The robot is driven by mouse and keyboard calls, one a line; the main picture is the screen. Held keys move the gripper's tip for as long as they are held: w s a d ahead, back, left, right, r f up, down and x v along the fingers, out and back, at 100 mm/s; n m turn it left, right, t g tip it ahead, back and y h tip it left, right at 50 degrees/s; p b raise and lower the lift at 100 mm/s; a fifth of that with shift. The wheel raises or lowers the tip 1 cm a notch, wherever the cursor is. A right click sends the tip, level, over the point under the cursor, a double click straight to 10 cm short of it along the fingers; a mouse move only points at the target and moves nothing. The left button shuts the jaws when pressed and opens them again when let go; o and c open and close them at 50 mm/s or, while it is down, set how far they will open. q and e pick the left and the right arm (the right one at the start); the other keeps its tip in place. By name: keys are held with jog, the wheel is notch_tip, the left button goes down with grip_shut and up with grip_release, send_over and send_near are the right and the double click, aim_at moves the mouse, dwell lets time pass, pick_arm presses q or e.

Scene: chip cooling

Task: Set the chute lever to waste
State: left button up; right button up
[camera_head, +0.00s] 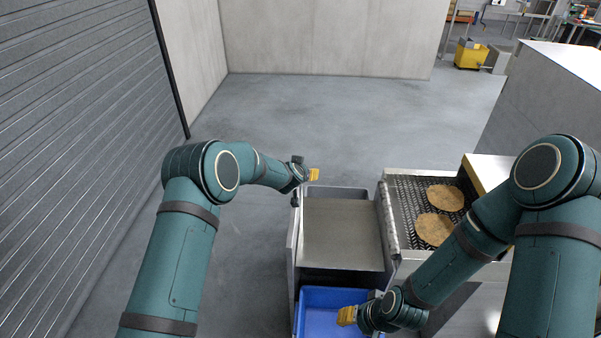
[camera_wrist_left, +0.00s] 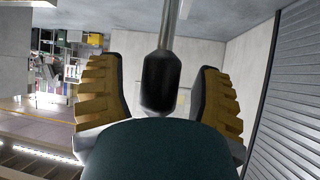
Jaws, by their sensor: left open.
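The chute lever shows in the left wrist view as a grey rod with a black grip (camera_wrist_left: 161,82). The grip is between my two yellow left fingers, with a visible gap on each side. My left gripper (camera_head: 313,175) is open at the far left corner of the grey chute (camera_head: 340,235) in the head view. There I cannot make out the lever clearly, and its set position cannot be told. My right gripper (camera_head: 347,316) is above the blue bin (camera_head: 320,298); its jaws are too small to read.
A dark perforated conveyor (camera_head: 408,205) with two round tan chips (camera_head: 445,197) (camera_head: 433,229) lies right of the chute. A ribbed shutter wall (camera_head: 80,140) stands at left. The floor (camera_head: 340,115) beyond the chute is clear. A yellow cart (camera_head: 470,55) is far back.

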pick_arm(q)
jog(key=v, duration=1.2)
